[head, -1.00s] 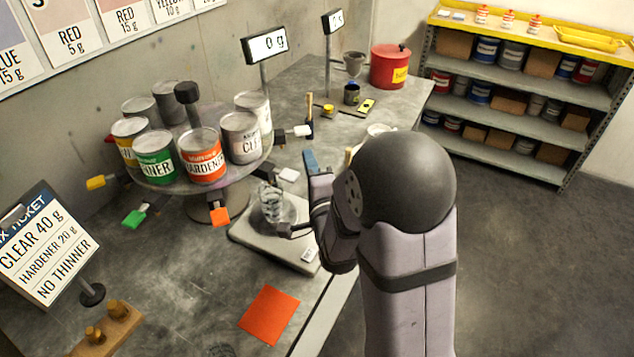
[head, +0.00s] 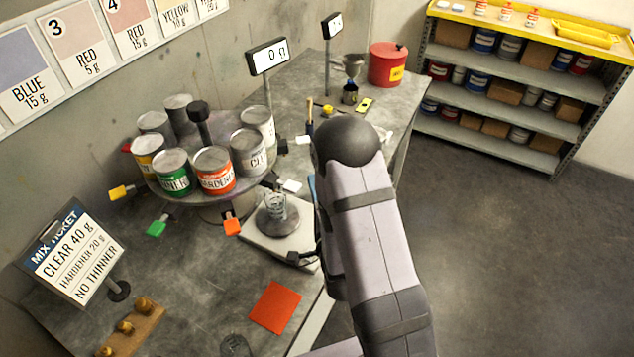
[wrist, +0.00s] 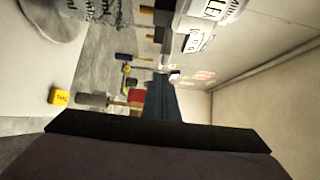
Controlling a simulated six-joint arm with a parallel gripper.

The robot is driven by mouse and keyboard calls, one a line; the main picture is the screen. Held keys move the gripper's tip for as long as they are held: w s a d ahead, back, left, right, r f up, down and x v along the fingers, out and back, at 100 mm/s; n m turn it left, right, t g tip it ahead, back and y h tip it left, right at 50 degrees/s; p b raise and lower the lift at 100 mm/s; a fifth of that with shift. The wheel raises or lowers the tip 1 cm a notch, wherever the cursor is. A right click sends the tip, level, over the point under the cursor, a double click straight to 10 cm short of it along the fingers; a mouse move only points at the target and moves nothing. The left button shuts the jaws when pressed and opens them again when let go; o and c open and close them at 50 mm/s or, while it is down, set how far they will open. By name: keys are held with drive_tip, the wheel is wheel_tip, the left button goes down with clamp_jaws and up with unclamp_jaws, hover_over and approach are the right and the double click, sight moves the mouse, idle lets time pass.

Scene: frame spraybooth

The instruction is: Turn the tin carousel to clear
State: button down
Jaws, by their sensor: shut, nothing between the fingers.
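The tin carousel (head: 207,200) is a round grey disc with a dark centre knob (head: 198,109), bearing several tins. The orange hardener tin (head: 213,172) and green thinner tin (head: 172,174) face the front. The clear tin (head: 248,153) is at the right side. Coloured tabs stick out below the rim, including an orange one (head: 232,226). My gripper is mostly hidden behind my arm in the head view, right of the carousel. In the wrist view its dark blue fingers (wrist: 163,82) are shut and empty, with the clear tin (wrist: 215,8) close by above them.
A scale (head: 270,245) with a glass beaker (head: 275,207) stands in front of the carousel's right side. A mix ticket (head: 75,250) stands at left and an orange sheet (head: 275,307) lies in front. A red can (head: 388,65) is at the back. The front middle bench is mostly clear.

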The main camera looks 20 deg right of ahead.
drive_tip(key=shift+s+a+p, duration=0.1)
drive_tip(key=shift+s+p, duration=1.05)
wheel_tip(320, 180, down, 6)
drive_tip(key=a+n+g+y+b, duration=0.1)
drive_tip(key=a+n+g, duration=0.1)
drive_tip(key=n+g, duration=0.7)
drive_tip(key=s+r+n+g, duration=0.2)
drive_tip(key=s+n+g, duration=0.2)
drive_tip(key=s, duration=0.6)
drive_tip(key=s+r+n+g, duration=0.2)
drive_tip(key=s+n+g, duration=0.3)
drive_tip(key=s, duration=0.6)
drive_tip(key=shift+a+r+n+y+b, duration=0.15)
drive_tip(key=shift+r+n+y+b, duration=0.15)
drive_tip(key=shift+n+b, duration=0.25)
